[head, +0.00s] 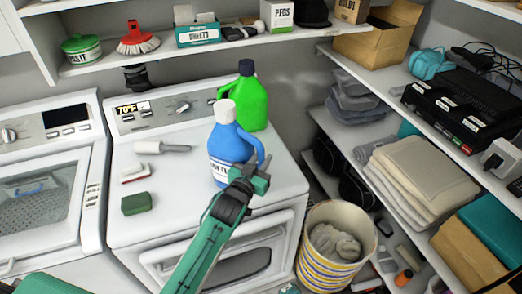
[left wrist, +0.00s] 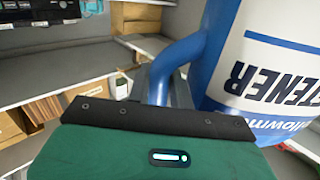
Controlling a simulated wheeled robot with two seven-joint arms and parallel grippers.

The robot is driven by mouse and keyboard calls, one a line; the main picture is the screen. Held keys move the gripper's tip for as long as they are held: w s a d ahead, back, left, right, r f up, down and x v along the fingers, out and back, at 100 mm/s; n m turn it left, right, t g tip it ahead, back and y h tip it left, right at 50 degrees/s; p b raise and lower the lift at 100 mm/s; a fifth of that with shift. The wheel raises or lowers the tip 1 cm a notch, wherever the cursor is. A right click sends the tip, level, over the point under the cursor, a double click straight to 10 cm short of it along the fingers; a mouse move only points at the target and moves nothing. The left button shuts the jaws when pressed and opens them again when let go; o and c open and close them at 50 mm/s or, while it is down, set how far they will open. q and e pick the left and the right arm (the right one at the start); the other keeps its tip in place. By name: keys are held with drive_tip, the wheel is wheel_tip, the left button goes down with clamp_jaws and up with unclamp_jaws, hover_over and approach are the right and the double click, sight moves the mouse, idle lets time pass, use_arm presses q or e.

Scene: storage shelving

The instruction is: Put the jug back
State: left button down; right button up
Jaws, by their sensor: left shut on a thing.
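The blue jug (head: 229,143) has a white cap and a white label, and is upright over the right part of the washer top (head: 180,220). I cannot tell whether its base touches the surface. My left gripper (head: 251,180) is shut on its handle, on the jug's right side. In the left wrist view the blue jug (left wrist: 262,70) fills the right, its label upside down, and its handle (left wrist: 172,68) runs down behind the gripper's edge. The fingertips are hidden there. A green jug (head: 247,99) with a dark cap stands behind the blue one. My right gripper is not in view.
A white-handled tool (head: 160,147), a brush (head: 134,172) and a green sponge (head: 137,204) lie left on the washer top. A wall shelf (head: 110,64) hangs above. A striped basket (head: 336,245) and loaded shelves (head: 425,210) stand to the right.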

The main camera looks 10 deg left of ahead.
use_arm(q)
drive_tip(key=c, duration=1.6)
unclamp_jaws()
drive_tip(key=shift+s+f, duration=0.1)
drive_tip(key=shift+f, duration=0.2)
drive_tip(key=o, duration=0.3)
drive_tip(key=shift+o, duration=0.2)
drive_tip(key=shift+r, duration=0.1)
drive_tip(key=shift+s, duration=0.1)
drive_tip(key=s+a+b, duration=0.2)
drive_tip(key=s+b, duration=0.1)
drive_tip(key=s, duration=0.8)
drive_tip(key=shift+s+a+b, duration=0.15)
drive_tip(key=shift+s+b, duration=0.15)
drive_tip(key=shift+b, duration=0.1)
